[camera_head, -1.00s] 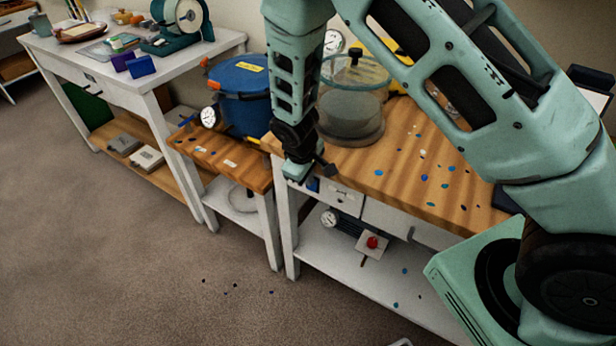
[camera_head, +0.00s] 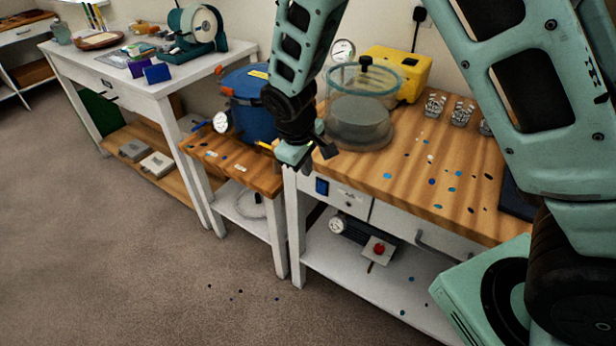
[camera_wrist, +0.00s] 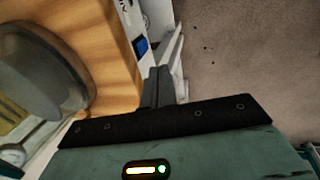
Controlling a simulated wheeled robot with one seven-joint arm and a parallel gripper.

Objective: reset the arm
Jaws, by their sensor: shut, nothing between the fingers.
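My gripper (camera_head: 325,150) is above the front left corner of the wooden-topped bench (camera_head: 425,190), its fingers at the left of the glass vacuum chamber (camera_head: 362,115). In the wrist view the fingers (camera_wrist: 158,88) are together with nothing between them, over the bench's front edge. The rest of my arm arches up and over to the right in the head view.
A blue pressure pot (camera_head: 250,105) with a gauge stands on a low wooden stand at the left. A yellow case (camera_head: 398,70) and small cups (camera_head: 461,113) stand at the back. A white workbench (camera_head: 75,55) is at far left.

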